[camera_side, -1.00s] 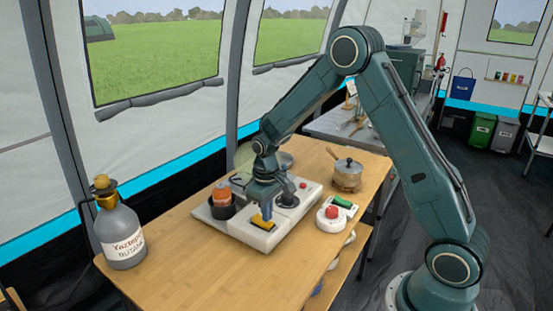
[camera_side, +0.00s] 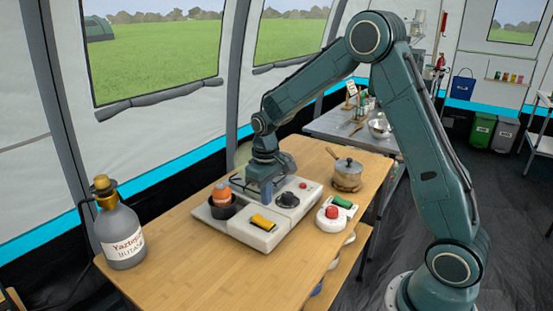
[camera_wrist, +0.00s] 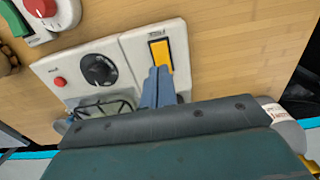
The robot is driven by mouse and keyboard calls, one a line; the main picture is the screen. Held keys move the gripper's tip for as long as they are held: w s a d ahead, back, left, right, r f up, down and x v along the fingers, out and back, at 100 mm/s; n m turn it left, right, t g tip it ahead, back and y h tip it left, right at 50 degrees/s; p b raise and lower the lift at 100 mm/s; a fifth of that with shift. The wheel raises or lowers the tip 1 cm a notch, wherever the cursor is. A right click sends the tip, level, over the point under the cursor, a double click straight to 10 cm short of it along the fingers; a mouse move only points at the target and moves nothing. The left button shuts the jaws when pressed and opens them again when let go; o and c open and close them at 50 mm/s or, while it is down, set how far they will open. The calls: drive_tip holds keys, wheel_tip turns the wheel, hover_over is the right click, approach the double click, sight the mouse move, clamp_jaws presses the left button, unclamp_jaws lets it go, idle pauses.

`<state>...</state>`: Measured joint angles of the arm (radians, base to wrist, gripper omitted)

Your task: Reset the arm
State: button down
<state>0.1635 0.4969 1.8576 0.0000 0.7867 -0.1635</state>
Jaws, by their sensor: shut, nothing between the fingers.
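My gripper (camera_side: 267,196) is shut and empty, its fingers pointing down above the white stove unit on the wooden table. In the wrist view the closed fingers (camera_wrist: 159,88) show in front of the panel, just below the yellow rocker switch (camera_wrist: 161,54). The stove unit (camera_side: 285,228) carries that yellow switch, a black knob (camera_side: 287,200) and a small red button (camera_side: 303,185). Whether the fingers touch anything is not clear, but they look raised above the panel.
A gas bottle (camera_side: 119,232) stands at the table's left corner. The table's front left (camera_side: 205,270) is clear.

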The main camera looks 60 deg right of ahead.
drive_tip(key=shift+r, duration=0.3)
drive_tip(key=s+a+r+t, duration=0.2)
drive_tip(key=s+a+r, duration=0.2)
drive_tip(key=s+r, duration=0.75)
drive_tip(key=s+a+r+t, duration=0.1)
drive_tip(key=s+r, duration=0.1)
drive_tip(key=s, duration=0.5)
drive_tip(key=s+a+r+t, duration=0.2)
drive_tip(key=s+r, duration=0.1)
drive_tip(key=s, duration=0.4)
drive_tip(key=shift+s+r+t, duration=0.2)
drive_tip(key=shift+r+t, duration=0.05)
drive_tip(key=shift+t, duration=0.05)
